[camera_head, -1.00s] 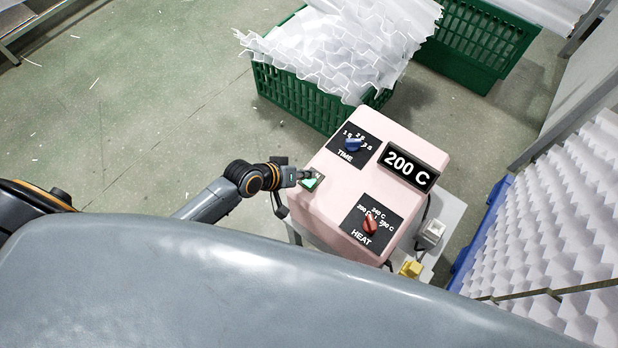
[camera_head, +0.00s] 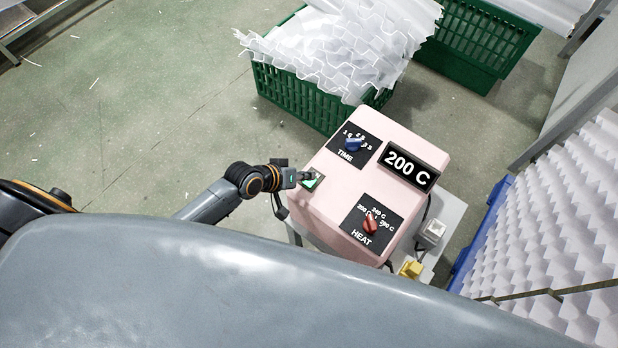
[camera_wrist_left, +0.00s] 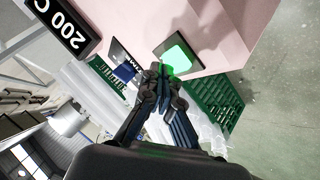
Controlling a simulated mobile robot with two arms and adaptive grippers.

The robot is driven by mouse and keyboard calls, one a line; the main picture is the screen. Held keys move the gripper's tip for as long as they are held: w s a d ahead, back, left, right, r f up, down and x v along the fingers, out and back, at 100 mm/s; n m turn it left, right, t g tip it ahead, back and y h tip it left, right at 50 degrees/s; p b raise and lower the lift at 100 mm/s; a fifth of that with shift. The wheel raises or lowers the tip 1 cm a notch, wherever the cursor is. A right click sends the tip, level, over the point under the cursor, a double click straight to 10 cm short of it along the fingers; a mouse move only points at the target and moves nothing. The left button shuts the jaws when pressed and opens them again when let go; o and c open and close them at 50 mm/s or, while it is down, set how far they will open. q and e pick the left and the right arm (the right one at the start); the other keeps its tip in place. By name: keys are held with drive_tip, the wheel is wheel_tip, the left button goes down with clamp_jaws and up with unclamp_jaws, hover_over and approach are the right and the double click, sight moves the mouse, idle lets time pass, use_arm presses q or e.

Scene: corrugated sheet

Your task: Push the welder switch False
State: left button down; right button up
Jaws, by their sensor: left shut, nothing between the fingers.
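The pink welder box (camera_head: 335,193) stands on a pale stand and its display (camera_head: 408,166) reads 200 C. Its green switch (camera_head: 312,181) is on the left side of the top and also shows lit bright green in the left wrist view (camera_wrist_left: 178,55). My left gripper (camera_head: 302,177) is shut and empty, with its fingertips at the edge of the switch; I cannot tell whether they touch it. In the wrist view the shut fingers (camera_wrist_left: 158,72) overlap the switch's lower left edge. My right gripper is not in view.
The box has a blue TIME knob (camera_head: 354,144) and a red HEAT knob (camera_head: 370,224). Green crates (camera_head: 300,97) with white corrugated sheets stand behind it. Stacked white sheets (camera_head: 560,220) fill the right side.

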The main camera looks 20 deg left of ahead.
sight(306, 182)
use_arm(q)
drive_tip(key=shift+f, duration=0.3)
idle(0.4)
drive_tip(key=shift+r, duration=0.1)
drive_tip(key=shift+r+p, duration=0.65)
drive_tip(key=shift+p, duration=0.1)
wheel_tip(306, 182, up, 6)
drive_tip(key=p, duration=0.6)
drive_tip(key=shift+s, duration=0.1)
